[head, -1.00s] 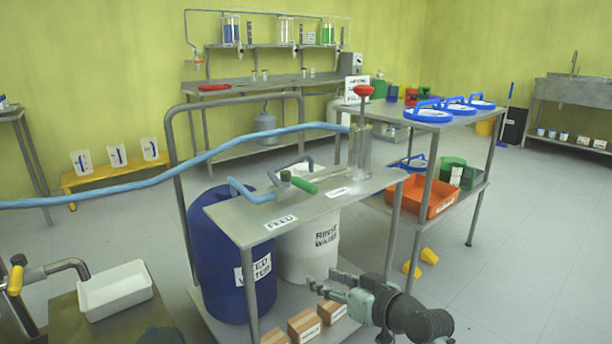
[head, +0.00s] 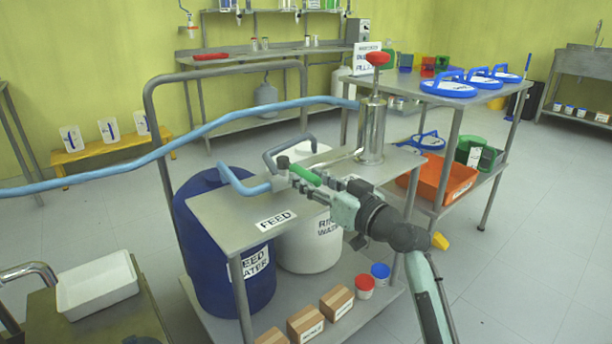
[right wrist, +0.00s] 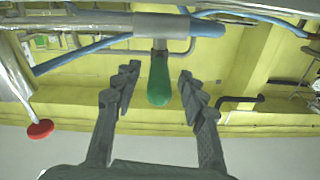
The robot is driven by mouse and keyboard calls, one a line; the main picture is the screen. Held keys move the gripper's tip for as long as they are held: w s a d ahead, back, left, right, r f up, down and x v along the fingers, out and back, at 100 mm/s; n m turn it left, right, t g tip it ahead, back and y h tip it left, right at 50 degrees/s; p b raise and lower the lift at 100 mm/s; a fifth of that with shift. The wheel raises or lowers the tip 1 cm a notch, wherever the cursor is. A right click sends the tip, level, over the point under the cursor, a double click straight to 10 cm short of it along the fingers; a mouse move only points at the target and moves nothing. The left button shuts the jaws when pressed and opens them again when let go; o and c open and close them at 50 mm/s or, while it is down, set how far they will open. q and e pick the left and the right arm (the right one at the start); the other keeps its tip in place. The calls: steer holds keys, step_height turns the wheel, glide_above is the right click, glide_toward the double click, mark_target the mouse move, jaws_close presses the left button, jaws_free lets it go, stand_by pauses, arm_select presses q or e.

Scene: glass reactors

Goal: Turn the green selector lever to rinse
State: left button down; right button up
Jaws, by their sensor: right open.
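The green selector lever (head: 304,174) sits on the valve at the steel cart top, its grip pointing right and toward me. In the right wrist view the green grip (right wrist: 159,80) hangs from a grey pipe fitting, between my fingertips with gaps on both sides. My right gripper (head: 313,189) is open around the lever's end; it also shows in the right wrist view (right wrist: 158,88). The FEED label (head: 276,220) lies at the cart's front left. The second top label is hidden behind my gripper. My left gripper is not in view.
Blue and grey hose bends (head: 243,182) rise beside the valve. A steel pump cylinder with a red knob (head: 377,59) stands behind. A blue hose (head: 200,134) crosses the left. A blue drum (head: 225,255) and white rinse water drum (head: 310,250) stand below.

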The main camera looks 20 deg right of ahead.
steer(key=shift+x, duration=0.85)
jaws_close()
